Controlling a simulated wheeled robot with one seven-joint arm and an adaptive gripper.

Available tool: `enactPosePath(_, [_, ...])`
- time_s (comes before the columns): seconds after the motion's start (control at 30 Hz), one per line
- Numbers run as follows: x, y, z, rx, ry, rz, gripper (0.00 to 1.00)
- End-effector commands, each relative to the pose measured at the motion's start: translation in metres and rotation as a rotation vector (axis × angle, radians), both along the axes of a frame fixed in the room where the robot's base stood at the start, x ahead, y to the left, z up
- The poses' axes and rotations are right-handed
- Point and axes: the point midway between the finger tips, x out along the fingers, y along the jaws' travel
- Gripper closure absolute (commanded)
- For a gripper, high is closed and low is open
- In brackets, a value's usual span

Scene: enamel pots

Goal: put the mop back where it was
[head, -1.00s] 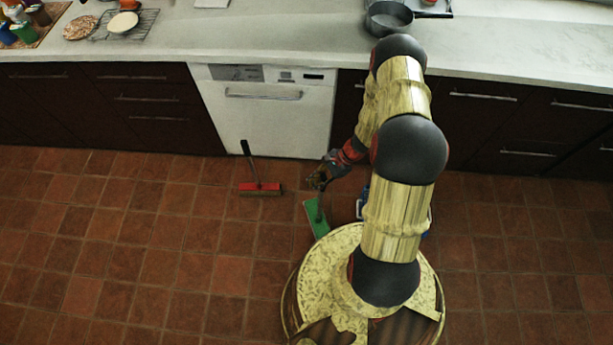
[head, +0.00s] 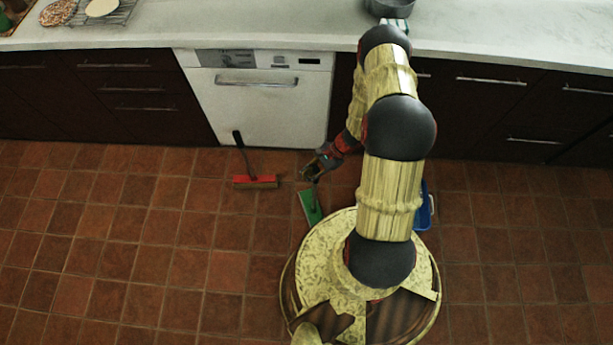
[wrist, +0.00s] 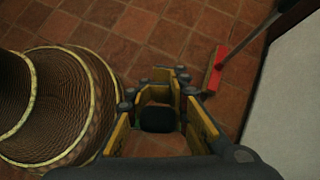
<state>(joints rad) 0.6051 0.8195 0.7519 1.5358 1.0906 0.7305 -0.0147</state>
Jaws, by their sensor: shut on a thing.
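The mop, with a flat green head (head: 311,206), is upright beside the front left of my round base in the head view. My gripper (head: 313,172) is shut on its handle, above the green head. In the wrist view my gripper (wrist: 160,82) has its fingers around the dark handle end (wrist: 157,120). I cannot tell whether the head touches the floor.
A red broom (head: 255,182) stands on the tiles to the left, its dark handle leaning towards the white dishwasher (head: 262,105). A blue bucket (head: 424,208) is partly hidden behind my arm at the right. The tiled floor (head: 130,240) at left is clear.

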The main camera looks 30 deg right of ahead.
Motion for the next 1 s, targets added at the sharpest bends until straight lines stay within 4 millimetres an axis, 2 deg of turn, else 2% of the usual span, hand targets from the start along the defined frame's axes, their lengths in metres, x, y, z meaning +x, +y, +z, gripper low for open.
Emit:
enactPosePath(0.07, [0.0002,-0.0001,-0.0028,0.000,0.000,0.000,1.00])
enactPosePath(0.1, [-0.0001,0.0001,-0.0030,0.000,0.000,0.000,0.89])
enactPosePath(0.57, [0.0000,0.0000,-0.0023,0.000,0.000,0.000,0.62])
enactPosePath(0.87, [0.0000,-0.0001,-0.0019,0.000,0.000,0.000,0.61])
enactPosePath(1.0, [0.0001,-0.0034,0.0054,-0.001,-0.001,-0.001,0.61])
